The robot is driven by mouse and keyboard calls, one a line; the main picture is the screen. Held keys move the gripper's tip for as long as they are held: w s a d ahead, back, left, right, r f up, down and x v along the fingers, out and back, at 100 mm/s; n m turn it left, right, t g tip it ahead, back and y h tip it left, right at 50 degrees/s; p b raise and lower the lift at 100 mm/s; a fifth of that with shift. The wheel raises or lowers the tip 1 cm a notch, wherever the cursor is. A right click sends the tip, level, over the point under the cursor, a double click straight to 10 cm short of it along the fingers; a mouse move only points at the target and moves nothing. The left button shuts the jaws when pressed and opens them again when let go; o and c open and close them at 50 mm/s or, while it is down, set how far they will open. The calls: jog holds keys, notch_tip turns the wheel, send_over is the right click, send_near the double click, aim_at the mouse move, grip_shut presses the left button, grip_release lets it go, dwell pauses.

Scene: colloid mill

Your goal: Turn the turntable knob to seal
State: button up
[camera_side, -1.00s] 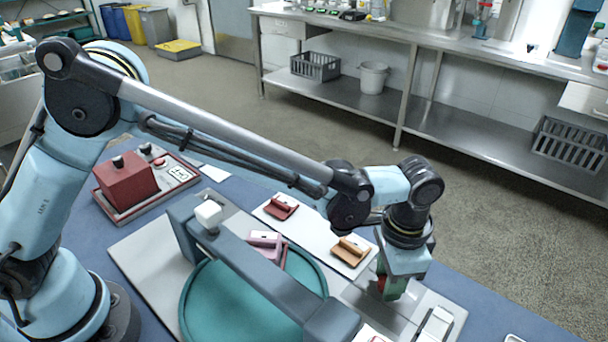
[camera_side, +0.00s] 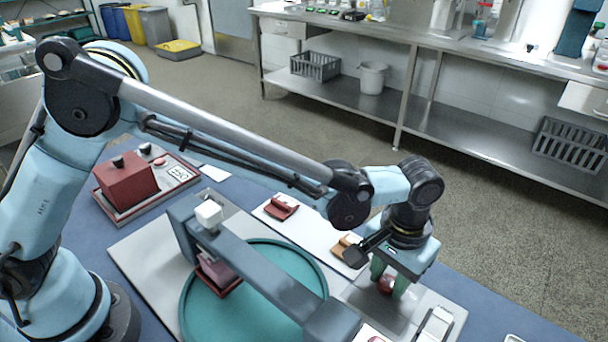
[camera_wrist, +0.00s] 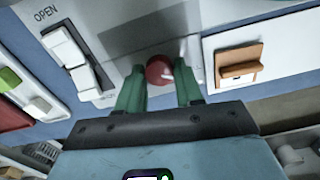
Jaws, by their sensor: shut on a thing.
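The red knob (camera_side: 386,284) stands on a grey metal plate at the front right of the turntable rig. It shows as a dark red ball in the wrist view (camera_wrist: 158,69). My gripper (camera_side: 389,277) points down with its two green fingers on either side of the knob, shut on it; the fingers also show in the wrist view (camera_wrist: 159,82). The teal turntable (camera_side: 205,315) lies to the left under a grey beam (camera_side: 262,280). A mauve block on a dark red base (camera_side: 218,273) sits on the turntable, partly hidden by the beam.
A white strip (camera_side: 312,228) behind the rig carries a red block (camera_side: 281,207) and an orange-brown block (camera_wrist: 239,63). A white lever part (camera_wrist: 66,50) marked OPEN stands near the knob. A red box (camera_side: 126,182) on a tray is at the back left.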

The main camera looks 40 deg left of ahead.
aim_at(386, 280)
dwell(0.4)
jog(key=o, duration=1)
jog(key=shift+o, duration=0.2)
notch_tip(386, 280, up, 12)
jog(key=s+a+r+t+h, duration=0.1)
jog(key=a+r+t, duration=0.25)
jog(key=a, duration=1.45)
jog(key=s+a+f+t, duration=0.2)
jog(key=s+a, duration=0.1)
jog(key=a, duration=0.3)
jog(key=s+a+f+n+t+y, duration=0.1)
jog(key=s+a+f, duration=0.1)
jog(key=s+a, duration=0.2)
jog(key=a, duration=0.2)
jog(key=shift+s+a+t, duration=0.15)
jog(key=shift+a+t, duration=0.15)
jog(key=shift+t, duration=0.05)
